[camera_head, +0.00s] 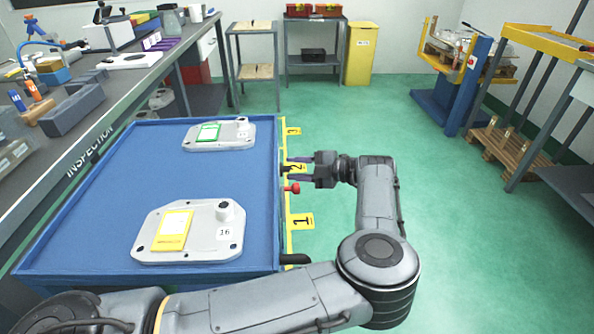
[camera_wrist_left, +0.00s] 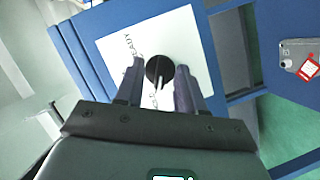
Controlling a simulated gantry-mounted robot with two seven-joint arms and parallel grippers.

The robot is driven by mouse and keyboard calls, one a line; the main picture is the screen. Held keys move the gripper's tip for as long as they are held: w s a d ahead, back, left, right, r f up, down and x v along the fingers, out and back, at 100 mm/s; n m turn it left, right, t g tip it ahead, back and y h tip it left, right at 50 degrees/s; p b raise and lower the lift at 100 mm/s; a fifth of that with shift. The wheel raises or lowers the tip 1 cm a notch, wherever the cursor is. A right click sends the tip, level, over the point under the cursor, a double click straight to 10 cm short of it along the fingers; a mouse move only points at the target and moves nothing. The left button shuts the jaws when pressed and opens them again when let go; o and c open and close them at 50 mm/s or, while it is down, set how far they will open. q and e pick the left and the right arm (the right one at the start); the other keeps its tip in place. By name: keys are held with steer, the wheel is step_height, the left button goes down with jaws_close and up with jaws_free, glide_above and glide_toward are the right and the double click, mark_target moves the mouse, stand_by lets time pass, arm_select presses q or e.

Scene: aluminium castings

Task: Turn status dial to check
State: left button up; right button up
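The status dial (camera_wrist_left: 159,70) is a round black knob with a pale pointer line on a white panel (camera_wrist_left: 196,48), seen in the left wrist view. Lettering that looks like "READY" runs along the panel's left side; smaller lettering below the dial is partly hidden and unreadable. My left gripper (camera_wrist_left: 160,63) is open, one finger on each side of the dial, with slight gaps showing. In the head view my left gripper (camera_head: 290,170) points left at the blue cart's right edge, by label 2; the dial is hidden there. My right gripper is not in view.
The blue cart (camera_head: 110,190) carries two grey castings, one with a yellow card (camera_head: 202,232) and one with a green card (camera_head: 222,134). A red knob (camera_head: 293,188) sits by my left gripper. The inspection bench (camera_head: 130,80) stands left.

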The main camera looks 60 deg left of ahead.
arm_select(q)
steer(key=shift+s+d+f, duration=0.1)
steer(key=shift+d, duration=0.05)
steer(key=shift+c, duration=0.3)
jaws_close()
steer(key=shift+w+a+r+m+g+h+p, duration=0.1)
steer(key=shift+m+g+h+p, duration=0.1)
steer(key=shift+m+h+p, duration=0.9)
steer(key=shift+w+a+r+m+g+h+p, duration=0.15)
steer(key=shift+m+h+p, duration=0.5)
steer(key=shift+m+p, duration=1)
steer(key=shift+s+a+r+m+g+h+p, duration=0.1)
steer(key=shift+m+g+h+p, duration=0.15)
steer(key=shift+m+h+p, duration=0.85)
steer(key=shift+m, duration=0.35)
